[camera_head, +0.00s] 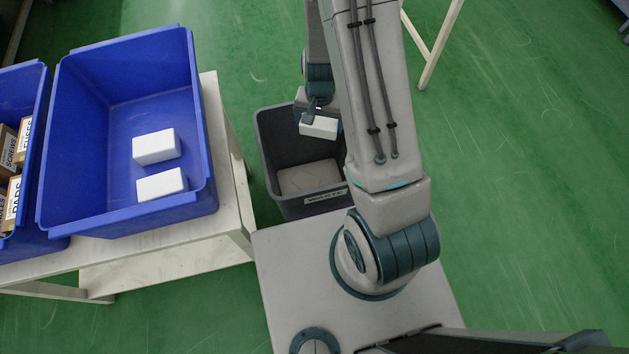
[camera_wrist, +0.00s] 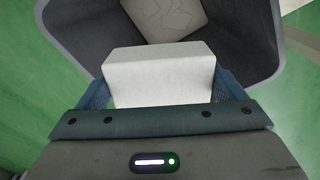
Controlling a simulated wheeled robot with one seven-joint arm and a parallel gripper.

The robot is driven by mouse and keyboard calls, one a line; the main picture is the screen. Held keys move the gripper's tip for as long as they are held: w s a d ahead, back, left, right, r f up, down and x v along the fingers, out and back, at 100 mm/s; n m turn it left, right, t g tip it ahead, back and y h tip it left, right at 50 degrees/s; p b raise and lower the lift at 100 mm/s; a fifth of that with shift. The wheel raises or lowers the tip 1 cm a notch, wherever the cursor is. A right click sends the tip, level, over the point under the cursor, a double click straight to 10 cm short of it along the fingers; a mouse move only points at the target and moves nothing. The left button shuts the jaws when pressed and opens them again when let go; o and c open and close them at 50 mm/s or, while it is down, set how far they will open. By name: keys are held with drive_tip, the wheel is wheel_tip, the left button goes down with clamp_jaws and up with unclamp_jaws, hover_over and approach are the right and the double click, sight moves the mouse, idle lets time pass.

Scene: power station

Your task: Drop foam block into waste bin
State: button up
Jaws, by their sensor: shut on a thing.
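A white foam block (camera_head: 319,127) is held in my gripper (camera_head: 312,108) over the grey waste bin (camera_head: 268,150), which has a "WASTE" label on its front. In the wrist view the foam block (camera_wrist: 158,75) sits between the two fingers of my gripper (camera_wrist: 160,92), one on each side. Below it in that view is the bin's inside, with the rim (camera_wrist: 60,45) around it. A flat pale piece (camera_head: 308,178) lies on the bin floor. My arm hides the bin's right part in the head view.
A blue crate (camera_head: 80,110) with two white blocks (camera_head: 157,147) (camera_head: 162,185) stands on a table (camera_head: 220,120) left of the bin. Another blue crate (camera_head: 30,85) with small labelled boxes is at the far left. Green floor is clear at right.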

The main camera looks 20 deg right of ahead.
drive_tip(key=shift+s+f+m+b, duration=0.15)
drive_tip(key=shift+f+m+b, duration=0.15)
drive_tip(key=shift+f+b, duration=0.45)
drive_tip(key=shift+f, duration=0.15)
wheel_tip(320, 180, down, 6)
drive_tip(key=b, duration=0.4)
drive_tip(key=shift+r+b, duration=0.2)
drive_tip(key=shift+b, duration=0.2)
drive_tip(key=o, duration=0.7)
wheel_tip(320, 180, up, 14)
drive_tip(key=p, duration=0.5)
